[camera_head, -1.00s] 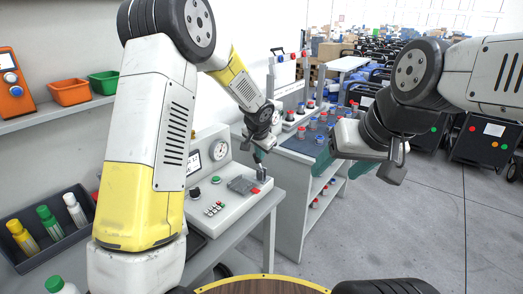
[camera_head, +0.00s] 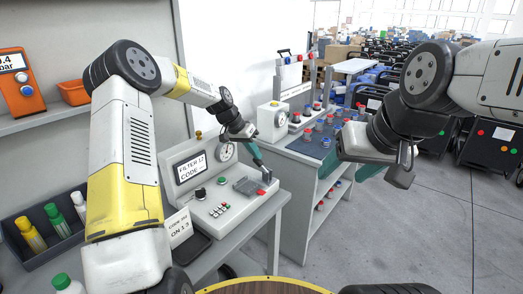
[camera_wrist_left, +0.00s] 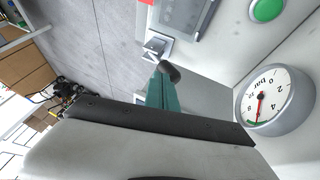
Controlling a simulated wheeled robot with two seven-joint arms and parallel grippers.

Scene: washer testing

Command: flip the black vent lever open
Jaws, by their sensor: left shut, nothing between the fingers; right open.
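The black vent lever (camera_head: 267,178) stands at the right end of the grey test panel (camera_head: 228,214). In the left wrist view its black knob (camera_wrist_left: 169,70) sits above a light metal bracket (camera_wrist_left: 157,46). My left gripper (camera_head: 262,166) is shut and empty, its teal fingertips right at the lever. In the left wrist view the fingers (camera_wrist_left: 161,90) lie close beside the knob; I cannot tell whether they touch. My right gripper (camera_head: 368,168) is open and empty, in the air to the right, away from the panel.
A round gauge (camera_wrist_left: 268,104) and a green button (camera_wrist_left: 268,8) are near the left gripper. The panel also has a display (camera_head: 191,168). A bin of bottles (camera_head: 45,228) is at left. A grey cart with red and blue parts (camera_head: 310,150) stands behind right.

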